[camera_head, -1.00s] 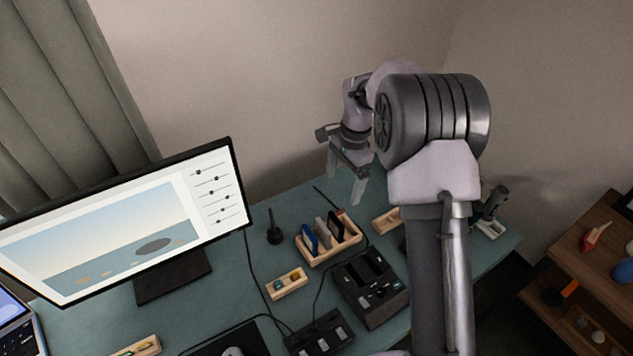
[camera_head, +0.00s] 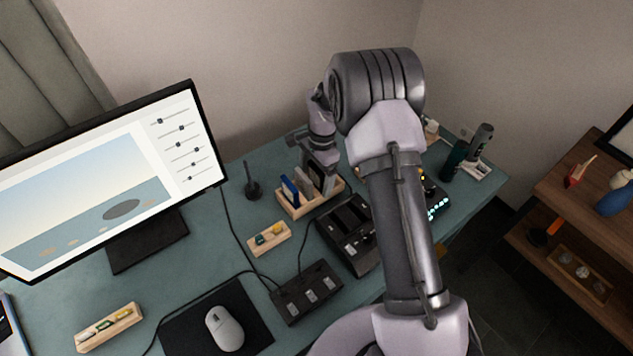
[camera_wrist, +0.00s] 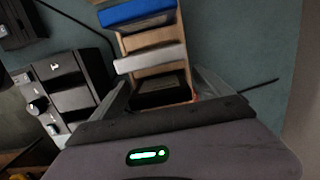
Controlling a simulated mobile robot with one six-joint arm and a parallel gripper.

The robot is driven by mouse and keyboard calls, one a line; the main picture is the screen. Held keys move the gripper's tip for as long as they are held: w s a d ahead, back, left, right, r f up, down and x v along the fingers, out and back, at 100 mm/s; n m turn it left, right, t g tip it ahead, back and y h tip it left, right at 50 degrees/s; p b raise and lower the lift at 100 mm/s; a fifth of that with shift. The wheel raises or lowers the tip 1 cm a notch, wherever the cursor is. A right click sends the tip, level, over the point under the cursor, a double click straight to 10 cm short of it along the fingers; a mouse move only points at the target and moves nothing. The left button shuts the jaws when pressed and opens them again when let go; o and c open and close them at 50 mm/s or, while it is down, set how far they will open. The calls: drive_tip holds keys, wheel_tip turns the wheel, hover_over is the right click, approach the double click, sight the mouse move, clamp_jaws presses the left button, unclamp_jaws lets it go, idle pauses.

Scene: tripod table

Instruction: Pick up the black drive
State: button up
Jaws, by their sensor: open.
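The wooden rack (camera_head: 296,209) stands on the teal desk and holds a blue drive (camera_head: 289,190), a silver drive (camera_head: 304,184) and the black drive. In the wrist view the black drive (camera_wrist: 161,90) is in the rack's end slot, beyond the silver drive (camera_wrist: 150,59) and the blue drive (camera_wrist: 137,13). My gripper (camera_wrist: 163,88) is open, with one finger on each side of the black drive's end of the rack. The gripper body hides part of that end. In the head view my gripper (camera_head: 321,180) is low over the rack. I cannot tell whether the fingers touch the drive.
A black dock (camera_head: 349,235) stands right of the rack, close to one finger in the wrist view. A small wooden holder (camera_head: 269,239), a black hub (camera_head: 307,292) and a black upright stand (camera_head: 252,182) are nearby. The monitor (camera_head: 115,185) is at left.

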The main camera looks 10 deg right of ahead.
drive_tip(key=shift+r, duration=0.15)
drive_tip(key=c, duration=1.6)
wheel_tip(320, 180, up, 10)
drive_tip(key=p, duration=0.3)
drive_tip(key=shift+s+f+p, duration=0.1)
drive_tip(key=shift+f+p, duration=0.15)
drive_tip(key=shift+p, duration=0.1)
drive_tip(key=s+d+r, duration=0.2)
drive_tip(key=s, duration=1.3)
drive_tip(key=shift+r+p, duration=0.25)
drive_tip(key=shift+p, duration=0.15)
drive_tip(key=shift+w, duration=0.1)
